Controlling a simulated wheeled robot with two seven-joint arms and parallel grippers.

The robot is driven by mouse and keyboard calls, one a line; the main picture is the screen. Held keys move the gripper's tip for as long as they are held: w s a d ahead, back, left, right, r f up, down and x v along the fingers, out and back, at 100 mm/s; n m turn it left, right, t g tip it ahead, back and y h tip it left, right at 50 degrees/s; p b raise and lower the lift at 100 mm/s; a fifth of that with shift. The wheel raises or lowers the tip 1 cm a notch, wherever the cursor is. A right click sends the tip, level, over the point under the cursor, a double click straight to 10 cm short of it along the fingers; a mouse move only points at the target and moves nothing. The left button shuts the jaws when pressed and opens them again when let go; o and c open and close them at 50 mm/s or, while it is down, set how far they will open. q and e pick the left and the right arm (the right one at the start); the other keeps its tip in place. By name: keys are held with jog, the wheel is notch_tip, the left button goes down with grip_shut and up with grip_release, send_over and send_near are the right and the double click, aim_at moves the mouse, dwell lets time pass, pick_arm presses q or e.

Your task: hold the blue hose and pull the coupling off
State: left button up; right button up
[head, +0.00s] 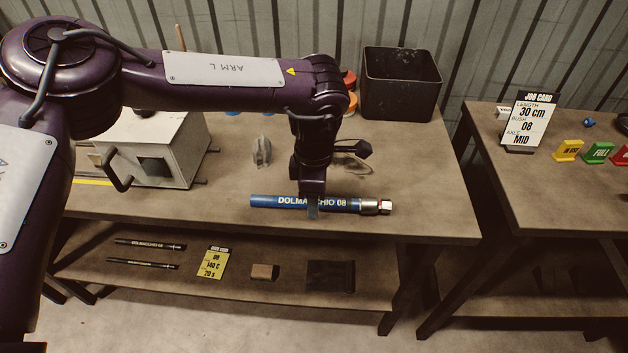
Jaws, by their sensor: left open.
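The blue hose (275,201) lies along the front part of the table, with white lettering on its side. The metal coupling (376,207) sits on its right end, with a reddish mark near its tip. My left gripper (313,211) points down at the hose, right of its middle, with a finger in front of the hose. The jaws are open; the far finger is hidden, and I cannot tell whether either touches the hose. The coupling is clear of the gripper. My right gripper is not in view.
A grey machine with a handle (170,150) stands on the table at left. A black bin (400,85) stands at the back right. A second table with a job card (530,120) and coloured tags is at right, across a gap. The lower shelf (215,285) holds small items.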

pick_arm(q)
jog(key=shift+f, duration=0.35)
jog(key=shift+c, duration=0.5)
grip_shut()
dwell(0.3)
